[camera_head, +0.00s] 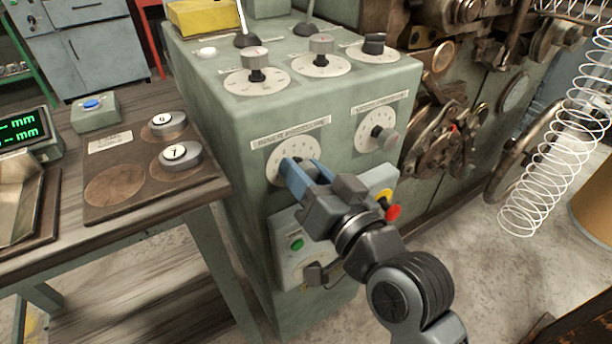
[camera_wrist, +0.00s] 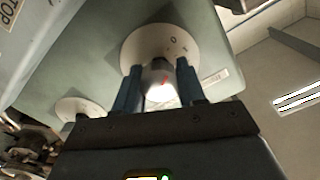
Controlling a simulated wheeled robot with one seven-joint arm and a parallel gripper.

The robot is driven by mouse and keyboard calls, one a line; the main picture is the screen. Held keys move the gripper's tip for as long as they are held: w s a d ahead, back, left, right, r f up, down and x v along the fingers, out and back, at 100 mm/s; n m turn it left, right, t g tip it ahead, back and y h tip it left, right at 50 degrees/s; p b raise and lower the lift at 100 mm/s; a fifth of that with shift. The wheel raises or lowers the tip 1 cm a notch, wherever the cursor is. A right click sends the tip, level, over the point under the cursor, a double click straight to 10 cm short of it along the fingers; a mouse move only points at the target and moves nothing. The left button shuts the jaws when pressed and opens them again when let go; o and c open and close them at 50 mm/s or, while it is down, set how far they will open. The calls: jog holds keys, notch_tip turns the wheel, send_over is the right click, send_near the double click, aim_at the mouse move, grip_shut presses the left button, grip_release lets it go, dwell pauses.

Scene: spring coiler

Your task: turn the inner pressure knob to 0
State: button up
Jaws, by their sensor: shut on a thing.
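The pressure dial (camera_head: 280,162) is a round cream plate on the front of the green control box, at left, under a label ending in "PRESSURE". My gripper (camera_head: 296,174) reaches it with blue fingers, which hide most of its knob in the head view. The knob's exact setting is hard to read.
A second dial knob (camera_head: 384,138) is close to the right. Below are a green button (camera_head: 297,244) and a red stop button (camera_head: 393,212). Three knobs and levers stand on the box top. A wooden bench (camera_head: 150,205) is at left.

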jog(key=shift+w+d+r, duration=0.1)
jog(key=shift+d, duration=0.05)
jog(key=o, duration=1.1)
jog(key=shift+c, duration=0.2)
jog(key=v, duration=0.7)
jog(key=shift+s+d+b, duration=0.15)
jog(key=shift+s+b, duration=0.25)
